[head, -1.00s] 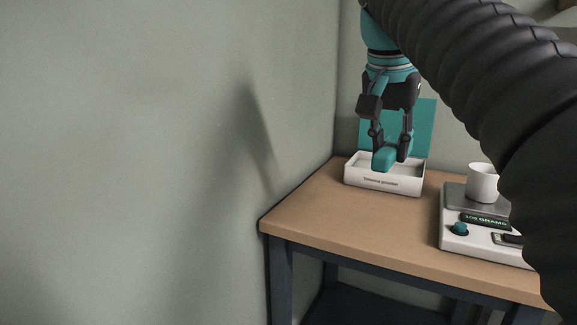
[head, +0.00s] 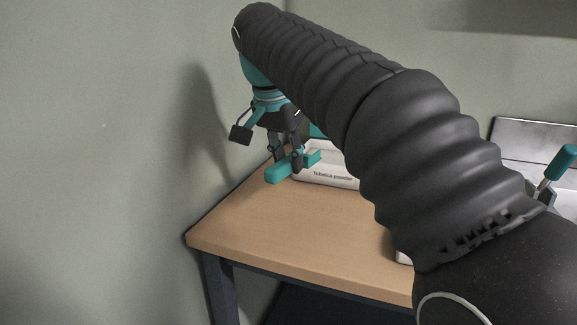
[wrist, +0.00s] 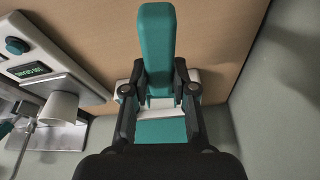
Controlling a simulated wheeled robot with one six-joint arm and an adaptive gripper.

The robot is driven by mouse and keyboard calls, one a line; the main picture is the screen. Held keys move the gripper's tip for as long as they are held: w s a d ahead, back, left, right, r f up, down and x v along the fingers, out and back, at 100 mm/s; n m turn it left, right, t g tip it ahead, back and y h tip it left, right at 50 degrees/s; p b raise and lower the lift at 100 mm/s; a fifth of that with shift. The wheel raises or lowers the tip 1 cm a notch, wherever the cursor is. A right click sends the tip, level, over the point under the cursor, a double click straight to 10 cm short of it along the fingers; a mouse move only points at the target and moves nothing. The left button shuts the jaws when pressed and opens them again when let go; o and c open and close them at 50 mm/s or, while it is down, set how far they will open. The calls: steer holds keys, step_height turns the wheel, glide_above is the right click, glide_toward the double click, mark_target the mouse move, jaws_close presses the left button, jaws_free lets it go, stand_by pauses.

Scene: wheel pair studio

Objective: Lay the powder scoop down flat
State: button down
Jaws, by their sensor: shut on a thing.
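The powder scoop (head: 279,173) is a teal, blocky piece, seen at the left of the white tray in the head view. In the wrist view the scoop (wrist: 156,45) points away from between my fingers. My gripper (head: 286,160) is shut on it and points down. The scoop looks roughly level and low over the wooden table (head: 240,215); I cannot tell whether it touches the top. Its far end overlaps the tray's left end in the head view.
The wrist view shows a scale (wrist: 40,55) and a white cup (wrist: 58,108) to the left. Walls close off the table's back and left. The front left tabletop is clear.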

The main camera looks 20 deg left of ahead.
steer(key=shift+w+a+f+m, duration=0.1)
steer(key=shift+f+m, duration=0.1)
steer(key=shift+f, duration=0.45)
steer(key=shift+w+a+f+m, duration=0.1)
steer(key=shift+f+m, duration=0.1)
steer(key=shift+f, duration=0.4)
steer(key=shift+s, duration=0.1)
steer(key=b, duration=0.4)
glide_above(290, 216)
steer(key=s, duration=0.1)
steer(key=shift+a+f, duration=0.2)
steer(key=shift+f, duration=2.9)
steer(key=shift+f+b, duration=0.6)
steer(key=shift+f, duration=0.2)
steer(key=c, duration=0.9)
jaws_free()
steer(key=shift+o, duration=0.2)
steer(key=shift+r, duration=0.15)
